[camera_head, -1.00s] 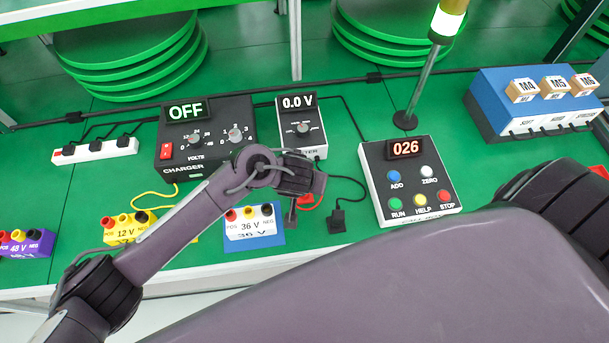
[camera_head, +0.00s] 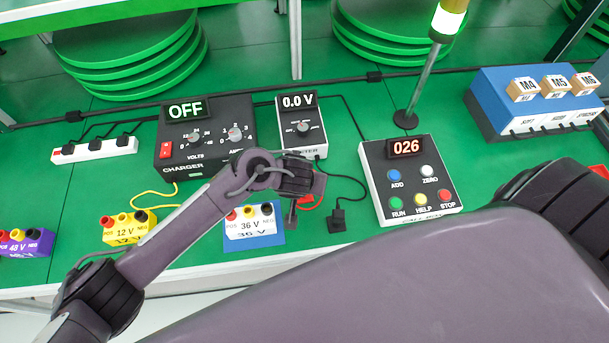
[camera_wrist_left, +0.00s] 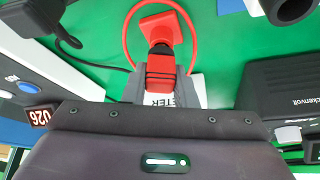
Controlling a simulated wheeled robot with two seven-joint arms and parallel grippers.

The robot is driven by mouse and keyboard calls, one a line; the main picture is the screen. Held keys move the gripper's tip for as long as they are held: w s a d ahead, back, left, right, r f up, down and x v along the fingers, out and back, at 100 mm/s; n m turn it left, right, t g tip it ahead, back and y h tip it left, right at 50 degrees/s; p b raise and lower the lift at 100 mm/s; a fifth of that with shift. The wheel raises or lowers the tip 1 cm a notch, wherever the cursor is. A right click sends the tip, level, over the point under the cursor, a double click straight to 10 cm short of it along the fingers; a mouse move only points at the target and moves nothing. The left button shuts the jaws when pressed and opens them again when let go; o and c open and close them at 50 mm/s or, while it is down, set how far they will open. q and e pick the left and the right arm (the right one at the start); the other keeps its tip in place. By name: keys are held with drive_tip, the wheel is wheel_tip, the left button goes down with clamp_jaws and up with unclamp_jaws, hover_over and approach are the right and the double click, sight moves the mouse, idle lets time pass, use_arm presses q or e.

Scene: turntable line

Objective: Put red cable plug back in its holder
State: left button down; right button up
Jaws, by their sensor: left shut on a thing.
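My left gripper (camera_head: 291,217) reaches down to the green bench, just right of the white 36 V block (camera_head: 249,227). In the left wrist view, its fingers (camera_wrist_left: 162,90) are shut on the red cable plug (camera_wrist_left: 161,68). A red squarish piece (camera_wrist_left: 160,28) shows just beyond the plug; I cannot tell whether it is the holder or touches the plug. The wrist hides much of the plug there. My right gripper is out of view.
The meter (camera_head: 302,128) reading 0.0 V and the charger (camera_head: 205,140) reading OFF stand behind the gripper. The yellow 12 V block (camera_head: 129,229) stands to the left.

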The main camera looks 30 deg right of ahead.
use_arm(q)
drive_tip(key=shift+f, duration=0.45)
idle(1.1)
drive_tip(key=c, duration=1.1)
unclamp_jaws()
drive_tip(key=shift+s+r, duration=0.1)
drive_tip(key=p+v, duration=0.2)
drive_tip(key=v, duration=0.5)
drive_tip(key=shift+s+a+r, duration=0.1)
drive_tip(key=shift+a+r, duration=0.05)
drive_tip(key=shift+r, duration=0.05)
